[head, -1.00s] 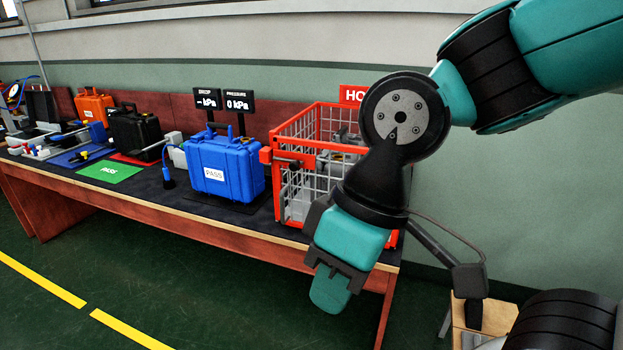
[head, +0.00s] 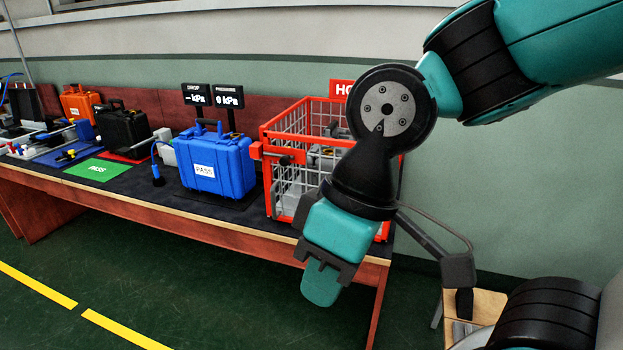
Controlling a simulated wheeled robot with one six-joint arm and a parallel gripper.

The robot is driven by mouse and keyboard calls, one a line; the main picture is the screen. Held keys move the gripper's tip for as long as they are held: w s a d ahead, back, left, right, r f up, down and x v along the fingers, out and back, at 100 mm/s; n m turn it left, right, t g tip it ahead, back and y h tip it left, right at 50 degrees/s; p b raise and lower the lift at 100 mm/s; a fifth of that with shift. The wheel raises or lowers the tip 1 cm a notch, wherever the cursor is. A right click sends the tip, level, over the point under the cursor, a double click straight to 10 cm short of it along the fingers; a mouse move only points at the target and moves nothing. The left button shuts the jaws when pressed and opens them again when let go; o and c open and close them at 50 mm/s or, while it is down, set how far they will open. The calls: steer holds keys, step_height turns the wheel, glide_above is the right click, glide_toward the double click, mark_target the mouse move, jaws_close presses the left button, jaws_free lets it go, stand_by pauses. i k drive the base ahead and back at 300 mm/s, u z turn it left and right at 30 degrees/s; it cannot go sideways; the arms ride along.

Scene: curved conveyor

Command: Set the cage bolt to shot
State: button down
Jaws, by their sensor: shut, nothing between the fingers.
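The red cage (head: 268,196) with grey wire mesh stands at the right end of the bench. A bolt with a dark knob (head: 286,160) and a red block (head: 257,151) sits at the upper left of its front face. I cannot tell from here whether the bolt is shot or drawn. My gripper (head: 321,288) hangs in front of the cage and below the bench edge, pointing down. It is shut and empty, apart from the bolt. My arm hides the right part of the cage and part of its red sign (head: 342,88).
A blue case (head: 218,165) labelled PASS stands left of the cage. Behind it are two displays (head: 228,96). The green floor before the bench (head: 150,217) is clear.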

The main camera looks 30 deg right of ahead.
mark_target(284, 161)
steer(key=u, duration=0.8)
steer(key=i, duration=0.35)
steer(key=z, duration=0.65)
